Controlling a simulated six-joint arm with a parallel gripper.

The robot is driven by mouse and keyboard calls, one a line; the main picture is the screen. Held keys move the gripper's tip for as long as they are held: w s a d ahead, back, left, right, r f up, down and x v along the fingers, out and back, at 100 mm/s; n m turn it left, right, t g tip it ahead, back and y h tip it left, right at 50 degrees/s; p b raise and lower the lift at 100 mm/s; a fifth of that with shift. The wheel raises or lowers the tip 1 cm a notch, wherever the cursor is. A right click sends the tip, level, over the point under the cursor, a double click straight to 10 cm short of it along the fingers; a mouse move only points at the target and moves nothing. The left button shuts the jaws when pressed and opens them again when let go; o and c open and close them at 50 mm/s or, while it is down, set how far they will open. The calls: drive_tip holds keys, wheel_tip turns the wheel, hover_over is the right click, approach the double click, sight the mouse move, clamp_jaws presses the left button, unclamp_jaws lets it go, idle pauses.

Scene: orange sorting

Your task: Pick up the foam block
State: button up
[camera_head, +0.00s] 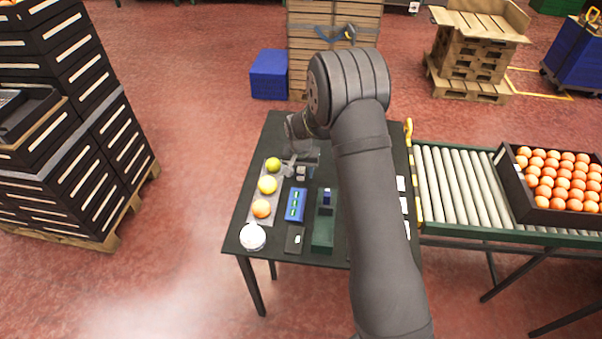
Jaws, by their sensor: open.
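My gripper (300,164) is open over the far left part of the dark table (262,180), low in the picture of the tabletop. A small grey block (301,173) shows close by its fingers; it may be the foam block, but it is too small to be sure. I cannot tell whether the fingers touch it. My arm hides much of the table's right side.
Nearer are a blue holder (296,205), a green box-like item (323,233), a dark pad (294,239) and a white round object (252,236). A roller conveyor (460,185) with an orange crate (507,182) adjoins right.

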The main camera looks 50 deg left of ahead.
drive_tip(key=shift+f, duration=0.1)
clamp_jaws()
idle(0.3)
